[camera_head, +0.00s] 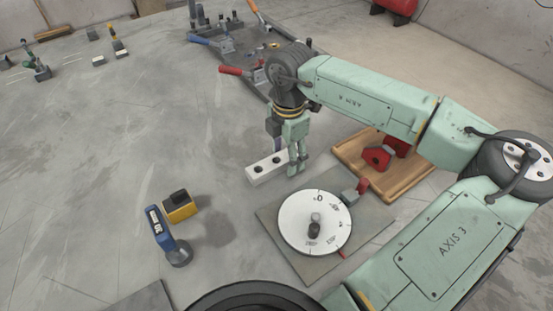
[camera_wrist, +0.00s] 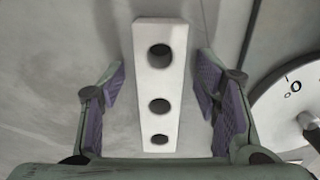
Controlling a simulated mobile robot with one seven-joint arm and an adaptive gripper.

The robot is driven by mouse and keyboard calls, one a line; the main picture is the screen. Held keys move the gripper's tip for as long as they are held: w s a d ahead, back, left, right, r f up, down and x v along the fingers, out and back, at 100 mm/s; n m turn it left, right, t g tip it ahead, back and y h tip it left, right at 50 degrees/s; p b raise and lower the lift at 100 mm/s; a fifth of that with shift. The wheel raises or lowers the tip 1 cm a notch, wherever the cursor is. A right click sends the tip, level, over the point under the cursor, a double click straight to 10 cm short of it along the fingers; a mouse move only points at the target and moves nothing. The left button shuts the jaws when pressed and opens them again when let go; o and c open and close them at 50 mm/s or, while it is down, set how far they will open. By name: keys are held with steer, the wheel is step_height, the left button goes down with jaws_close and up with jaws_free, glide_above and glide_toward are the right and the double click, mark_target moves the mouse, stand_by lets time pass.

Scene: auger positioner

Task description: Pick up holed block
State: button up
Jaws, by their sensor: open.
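The holed block (camera_head: 266,169) is a white bar with round dark holes, lying on the grey table just left of the dial. In the wrist view the block (camera_wrist: 158,82) shows three holes in a row and lies lengthwise between my two fingers. My gripper (camera_head: 290,165) points down right at the block and hides part of its right end in the head view. In the wrist view my gripper (camera_wrist: 160,85) is open, with purple-padded fingers on both sides of the block and a gap on each side.
A round white dial (camera_head: 315,222) on a square plate stands close to the block. A wooden tray (camera_head: 349,158) with a red part lies behind it to the right. A yellow-and-black block (camera_head: 181,208) and a blue device (camera_head: 160,230) stand at the left.

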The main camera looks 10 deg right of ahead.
steer(key=shift+f, duration=0.1)
steer(key=shift+c, duration=0.3)
jaws_close()
stand_by(0.4)
